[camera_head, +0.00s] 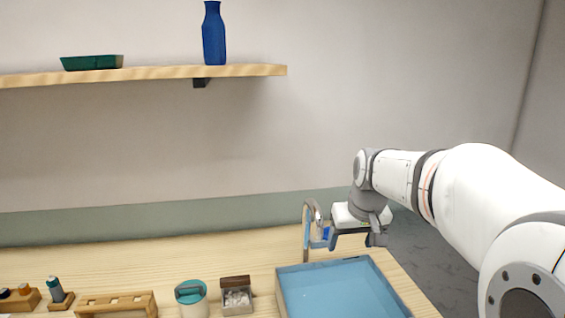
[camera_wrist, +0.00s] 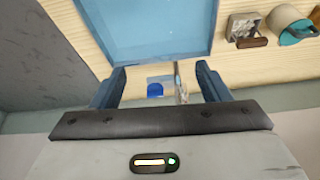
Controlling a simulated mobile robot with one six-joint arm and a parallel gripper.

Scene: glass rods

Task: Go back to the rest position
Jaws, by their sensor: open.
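My gripper (camera_head: 350,240) hangs at the end of my white arm above the back right part of the wooden table, just behind the blue basin. In the wrist view my gripper (camera_wrist: 160,80) shows two blue-grey fingers spread wide apart. Below and between them is a small blue and silvery thing (camera_wrist: 156,88) by the basin's edge, apparently part of the tap; I see nothing held. No glass rod can be made out in either view.
The blue basin (camera_head: 288,291) fills the table's right front. A curved metal tap (camera_head: 306,225) stands close to my gripper. Left of the basin are a small box of pale pieces (camera_head: 238,309), a teal-lidded pot (camera_head: 191,297) and a wooden rack (camera_head: 118,302). A shelf (camera_head: 160,73) hangs above.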

